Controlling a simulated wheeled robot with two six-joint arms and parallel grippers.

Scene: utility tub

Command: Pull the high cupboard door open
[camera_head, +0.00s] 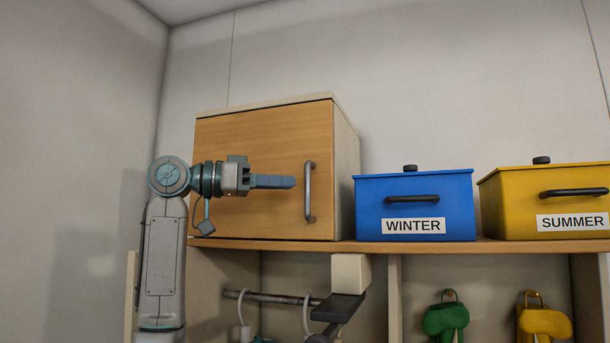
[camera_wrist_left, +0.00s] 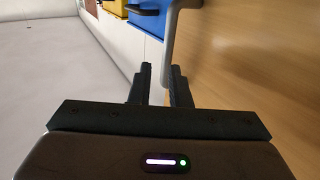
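The high cupboard (camera_head: 345,170) stands on the shelf, and its wooden door (camera_head: 265,135) is shut, flush with the cabinet front. A grey vertical bar handle (camera_head: 309,192) sits near the door's right edge. It also shows in the left wrist view (camera_wrist_left: 170,50), beyond and in line with the gap between the fingers. My left gripper (camera_head: 294,182) is level with the handle's middle, just left of it in the head view. Its fingers (camera_wrist_left: 162,72) are apart with a gap between them; I cannot tell whether they touch the bar. My right gripper is not in view.
A blue WINTER box (camera_head: 415,207) and a yellow SUMMER box (camera_head: 545,200) stand right of the cupboard on the shelf (camera_head: 470,247). Below are a rail (camera_head: 270,297), a pale block on a dark part (camera_head: 350,273), and green (camera_head: 445,318) and yellow (camera_head: 545,322) hanging items.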

